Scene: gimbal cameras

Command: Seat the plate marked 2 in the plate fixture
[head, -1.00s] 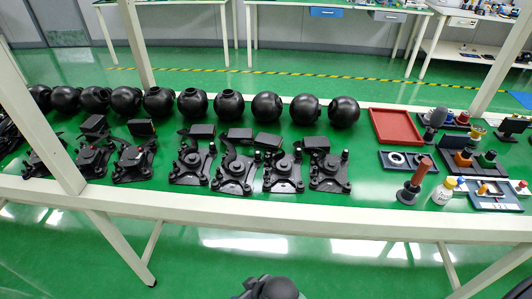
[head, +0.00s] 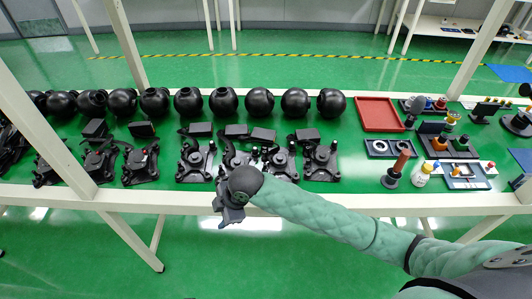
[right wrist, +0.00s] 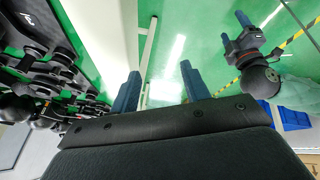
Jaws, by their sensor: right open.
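I cannot make out a plate marked 2 or tell which item is the plate fixture; any markings are too small. A grey-blue tray (head: 483,184) with small parts lies at the right of the table in the head view. A dark panel with ring shapes (head: 391,156) lies left of it. My right gripper (head: 228,217) is over the table's front edge, far left of these items. Its blue fingers (right wrist: 158,72) are apart with nothing between them in the right wrist view. My left gripper (right wrist: 234,23) shows there too, its fingers apart and empty.
A red tray (head: 380,114), a brown-handled tool on a dark base (head: 397,166) and a white bottle with a yellow cap (head: 422,176) stand at the right. Several black spheres (head: 223,101) and black mechanical units (head: 320,160) fill the left and middle. A white post (head: 45,120) rises at left.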

